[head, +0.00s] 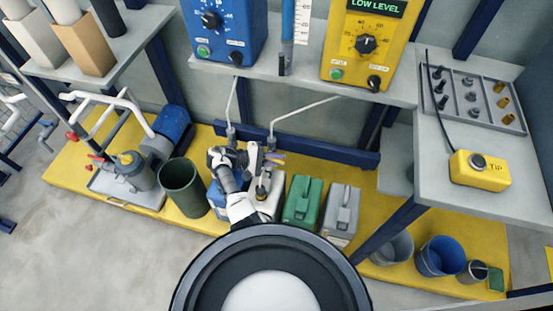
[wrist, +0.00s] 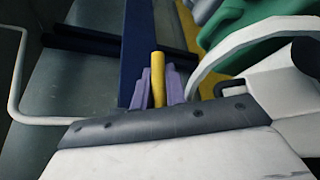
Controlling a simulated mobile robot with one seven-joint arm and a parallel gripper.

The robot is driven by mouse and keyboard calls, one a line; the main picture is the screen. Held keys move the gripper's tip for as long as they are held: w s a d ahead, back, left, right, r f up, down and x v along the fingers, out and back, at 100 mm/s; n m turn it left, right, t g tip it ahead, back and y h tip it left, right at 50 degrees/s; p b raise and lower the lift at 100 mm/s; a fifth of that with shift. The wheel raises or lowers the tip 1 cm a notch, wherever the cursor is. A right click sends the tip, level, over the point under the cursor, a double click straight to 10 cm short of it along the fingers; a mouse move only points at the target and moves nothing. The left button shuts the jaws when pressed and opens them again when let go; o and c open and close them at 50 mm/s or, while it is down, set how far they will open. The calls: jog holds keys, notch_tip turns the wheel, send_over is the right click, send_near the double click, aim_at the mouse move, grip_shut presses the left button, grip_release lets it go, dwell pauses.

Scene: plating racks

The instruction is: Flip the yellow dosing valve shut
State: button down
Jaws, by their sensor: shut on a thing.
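In the wrist view, the purple fingers of my gripper (wrist: 158,92) are shut on a yellow rod-like handle (wrist: 158,66), one finger on each side. It looks like the lever of the yellow dosing valve; its lower part and the valve body are hidden by the gripper housing. In the head view, my gripper (head: 274,158) is low under the shelf, beside the lower end of the hose (head: 304,108) from the yellow dosing unit (head: 362,48). The lever cannot be made out there, and I cannot tell its angle.
A white canister (head: 270,203), a green canister (head: 303,201) and a grey canister (head: 342,208) stand close below my gripper. A blue dosing unit (head: 224,32) is on the shelf above. A dark green bin (head: 181,188) stands to the left. A blue rail (head: 320,153) runs behind.

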jog(key=c, duration=1.4)
grip_release()
jog(key=shift+c, duration=0.2)
jog(key=b+v, duration=0.1)
jog(key=v, duration=1.2)
jog(key=shift+a+r, duration=0.15)
jog(key=shift+a, duration=0.2)
